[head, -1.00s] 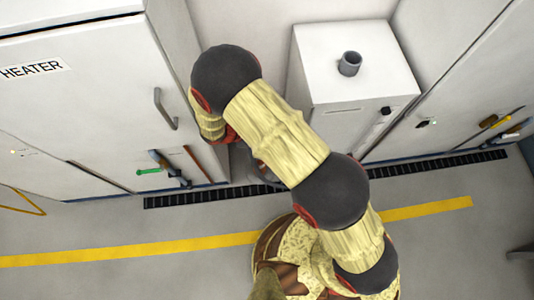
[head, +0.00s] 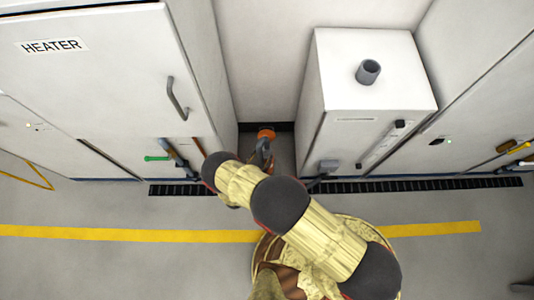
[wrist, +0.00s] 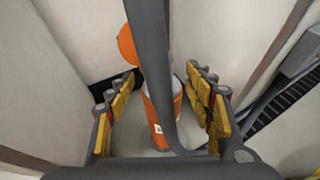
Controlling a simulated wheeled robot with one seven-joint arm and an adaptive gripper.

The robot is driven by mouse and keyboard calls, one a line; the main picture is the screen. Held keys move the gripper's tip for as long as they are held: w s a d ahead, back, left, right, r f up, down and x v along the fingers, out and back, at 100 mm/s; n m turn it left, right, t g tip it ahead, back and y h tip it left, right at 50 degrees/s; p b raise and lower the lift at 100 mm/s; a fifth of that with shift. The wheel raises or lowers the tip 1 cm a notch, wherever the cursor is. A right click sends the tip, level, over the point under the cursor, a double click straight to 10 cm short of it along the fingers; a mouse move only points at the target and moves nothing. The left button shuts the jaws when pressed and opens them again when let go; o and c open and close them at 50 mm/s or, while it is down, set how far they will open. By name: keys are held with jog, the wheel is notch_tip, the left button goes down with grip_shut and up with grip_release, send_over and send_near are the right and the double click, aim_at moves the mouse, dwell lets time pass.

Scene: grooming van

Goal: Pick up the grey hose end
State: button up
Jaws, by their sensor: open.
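In the wrist view a dark grey, bent hose-like length (wrist: 152,60) runs down from the top edge and passes between the fingers of my gripper (wrist: 160,76). The fingers have yellow pads and stand apart. I cannot tell which part of the grey length is its free end, or whether it touches a finger. In the head view a small grey shape (head: 262,150) shows in the gap between the heater cabinet and the white box. My gripper cannot be clearly made out there beyond my arm.
An orange rounded piece (wrist: 127,45) and an orange part with a white mark (wrist: 157,108) lie behind the grey length. The heater cabinet (head: 110,85) and a white box (head: 345,75) flank the narrow gap. A dark floor grate (head: 420,185) runs in front.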

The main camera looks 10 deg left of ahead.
aim_at(265, 153)
jog(key=b+x, duration=0.2)
jog(key=x, duration=0.4)
jog(key=shift+w+d+f+b, duration=0.15)
jog(key=shift+w+f+b, duration=0.05)
jog(key=shift+w+b, duration=0.1)
jog(key=shift+c, duration=0.8)
jog(key=c, duration=1.1)
grip_shut()
